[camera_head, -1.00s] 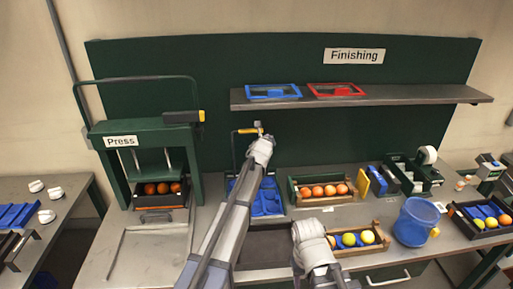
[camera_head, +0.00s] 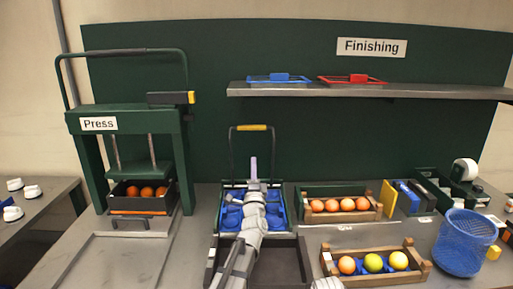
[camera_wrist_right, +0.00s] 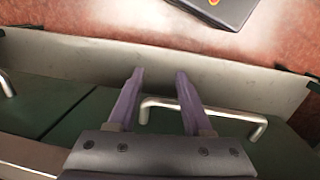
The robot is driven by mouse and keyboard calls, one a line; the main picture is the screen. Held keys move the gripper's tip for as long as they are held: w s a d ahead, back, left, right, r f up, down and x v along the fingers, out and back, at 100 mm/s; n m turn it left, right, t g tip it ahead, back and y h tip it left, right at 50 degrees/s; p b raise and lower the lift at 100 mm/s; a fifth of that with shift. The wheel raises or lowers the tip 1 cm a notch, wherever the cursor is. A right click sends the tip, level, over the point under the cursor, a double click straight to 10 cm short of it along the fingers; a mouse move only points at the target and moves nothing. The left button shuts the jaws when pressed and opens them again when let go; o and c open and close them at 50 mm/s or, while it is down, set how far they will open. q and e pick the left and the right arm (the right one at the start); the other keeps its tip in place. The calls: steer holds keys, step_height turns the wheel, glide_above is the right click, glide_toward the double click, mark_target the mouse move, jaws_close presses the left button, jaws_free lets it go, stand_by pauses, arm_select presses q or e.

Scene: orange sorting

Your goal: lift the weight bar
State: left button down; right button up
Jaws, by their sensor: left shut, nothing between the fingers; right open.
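A thin dark bar frame with a yellow grip (camera_head: 252,127), which looks like the weight bar, stands upright behind a tray with blue cups (camera_head: 228,217). My left gripper (camera_head: 253,166) is shut and empty, in front of the frame and below its yellow grip, over the blue tray. It appears apart from the grip. My right gripper (camera_wrist_right: 158,76) is open and empty, over the bench's front edge in the right wrist view. In the head view only a bit of the right arm shows at the bottom edge.
The green press (camera_head: 125,120) stands at left with oranges in a dark box. A crate of oranges (camera_head: 338,217) and a crate of mixed fruit (camera_head: 375,280) stand right of the blue tray. A blue basket (camera_head: 463,245) is farther right. A drawer handle (camera_wrist_right: 205,112) lies beneath my right gripper.

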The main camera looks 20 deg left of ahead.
arm_select(q)
steer(key=shift+a+r, duration=0.1)
steer(key=p, duration=0.6)
glide_toward(253, 129)
steer(key=x, duration=0.6)
steer(key=shift+w+a, duration=0.2)
steer(key=shift+w, duration=0.2)
steer(key=shift+r, duration=0.1)
steer(key=w, duration=0.2)
steer(key=w+a+p, duration=0.1)
steer(key=shift+w+r, duration=0.1)
steer(key=shift+r, duration=0.35)
